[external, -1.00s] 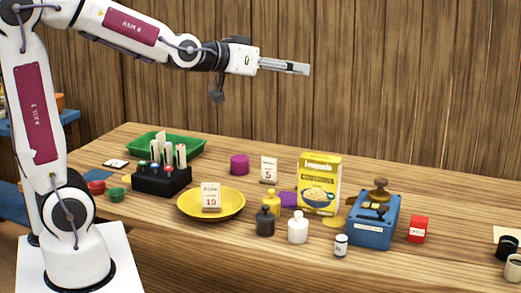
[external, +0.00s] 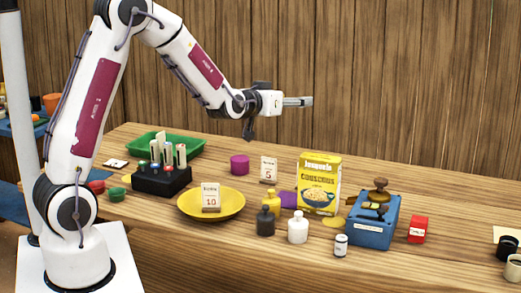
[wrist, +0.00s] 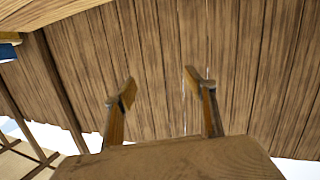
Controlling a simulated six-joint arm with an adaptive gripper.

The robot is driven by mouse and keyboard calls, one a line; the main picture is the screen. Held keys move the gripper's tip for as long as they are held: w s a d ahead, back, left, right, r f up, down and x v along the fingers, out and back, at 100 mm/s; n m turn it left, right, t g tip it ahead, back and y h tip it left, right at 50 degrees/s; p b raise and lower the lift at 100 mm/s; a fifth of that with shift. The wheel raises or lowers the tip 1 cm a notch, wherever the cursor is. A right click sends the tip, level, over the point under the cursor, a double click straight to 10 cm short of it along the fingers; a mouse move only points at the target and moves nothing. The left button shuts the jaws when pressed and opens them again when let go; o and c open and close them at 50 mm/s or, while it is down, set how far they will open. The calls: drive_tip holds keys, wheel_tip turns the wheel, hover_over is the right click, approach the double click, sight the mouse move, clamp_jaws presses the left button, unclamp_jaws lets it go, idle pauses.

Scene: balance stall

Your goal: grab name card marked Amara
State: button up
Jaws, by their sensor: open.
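My gripper (external: 308,101) is open and empty, held high above the table near the back wall; its two fingers also show apart in the wrist view (wrist: 160,88). No card can be read as Amara. A white card with a number (external: 210,197) stands in the yellow plate. Another numbered card (external: 268,169) stands behind it, left of the couscous box. Several upright pale cards or tags (external: 180,155) stand by the black holder (external: 160,181), their writing too small to read. A small white card with a dark part (external: 115,164) lies at the table's left.
A green tray (external: 192,146), yellow plate (external: 236,206), purple cylinder (external: 239,165), couscous box (external: 319,183), blue grinder-like box (external: 373,230), red box (external: 418,229) and several small bottles crowd the table. A plank wall (external: 420,90) rises behind.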

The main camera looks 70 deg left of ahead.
drive_tip(key=a+f+n+g+y, duration=0.1)
drive_tip(key=a+f+g, duration=0.1)
drive_tip(key=a+f, duration=0.7)
drive_tip(key=g, duration=0.2)
approach(268, 161)
drive_tip(key=w+a+f, duration=0.1)
drive_tip(key=w+f, duration=0.1)
drive_tip(key=shift+r+n+y, duration=0.15)
drive_tip(key=shift+n+y, duration=0.15)
drive_tip(key=shift+n, duration=0.1)
drive_tip(key=shift+x, duration=1.3)
drive_tip(key=shift+a, duration=0.1)
drive_tip(key=shift+x, duration=2.55)
drive_tip(key=shift+r, duration=0.2)
drive_tip(key=c, duration=1.3)
